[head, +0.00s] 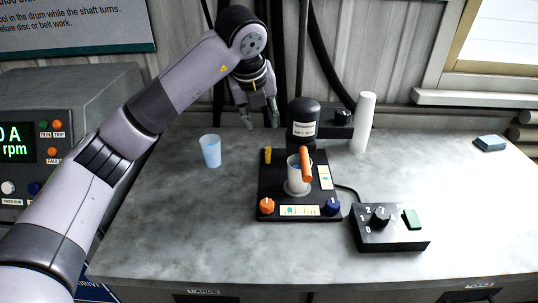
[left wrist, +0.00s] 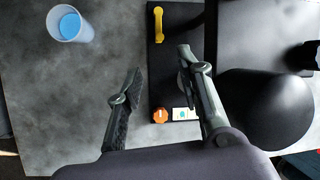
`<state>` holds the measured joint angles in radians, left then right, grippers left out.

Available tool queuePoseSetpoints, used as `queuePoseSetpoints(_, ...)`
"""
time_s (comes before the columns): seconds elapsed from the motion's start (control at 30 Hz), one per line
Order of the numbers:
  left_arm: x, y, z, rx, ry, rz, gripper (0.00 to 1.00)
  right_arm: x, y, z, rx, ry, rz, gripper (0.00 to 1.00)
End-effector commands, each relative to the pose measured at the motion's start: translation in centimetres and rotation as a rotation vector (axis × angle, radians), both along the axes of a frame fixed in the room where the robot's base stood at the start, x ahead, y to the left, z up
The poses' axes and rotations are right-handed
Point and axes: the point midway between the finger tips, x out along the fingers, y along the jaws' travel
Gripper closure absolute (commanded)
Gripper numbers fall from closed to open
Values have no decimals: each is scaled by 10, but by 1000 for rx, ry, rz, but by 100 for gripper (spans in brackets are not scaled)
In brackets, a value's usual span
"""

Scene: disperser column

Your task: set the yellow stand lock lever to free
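The yellow stand lock lever (head: 267,155) is a small upright-looking piece at the back left of the black stand base (head: 270,185). In the left wrist view the lever (left wrist: 158,24) lies near the top, along the dark base, beyond my fingertips. My left gripper (head: 259,113) is raised behind the stand, above and apart from the lever. In the left wrist view its two fingers (left wrist: 158,66) are spread with nothing between them. My right gripper is not in view.
The dark motor head (head: 303,118) stands over a metal vessel with an orange piece (head: 306,164). An orange knob (head: 266,206) and a blue knob (head: 333,206) are at the base's front. A blue cup (head: 210,151) stands left, a control box (head: 390,230) right. Counter between cup and stand is clear.

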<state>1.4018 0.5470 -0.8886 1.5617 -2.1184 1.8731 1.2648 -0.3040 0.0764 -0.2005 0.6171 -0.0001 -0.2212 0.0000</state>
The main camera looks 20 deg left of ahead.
Motion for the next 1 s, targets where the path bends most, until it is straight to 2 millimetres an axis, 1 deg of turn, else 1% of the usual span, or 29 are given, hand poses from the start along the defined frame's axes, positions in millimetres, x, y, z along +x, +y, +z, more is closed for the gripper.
queuePoseSetpoints(0.17,11,1,-26,1,5,-1,66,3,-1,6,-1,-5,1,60)
queuePoseSetpoints(0.5,43,1,-93,-1,5,0,66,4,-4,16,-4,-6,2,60)
queuePoseSetpoints(0.7,58,2,-128,1,4,-1,66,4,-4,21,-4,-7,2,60)
queuePoseSetpoints(0.83,66,2,-142,-1,2,0,66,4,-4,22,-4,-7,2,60)
queuePoseSetpoints(1.0,69,3,-150,0,0,-1,66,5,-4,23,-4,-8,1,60)
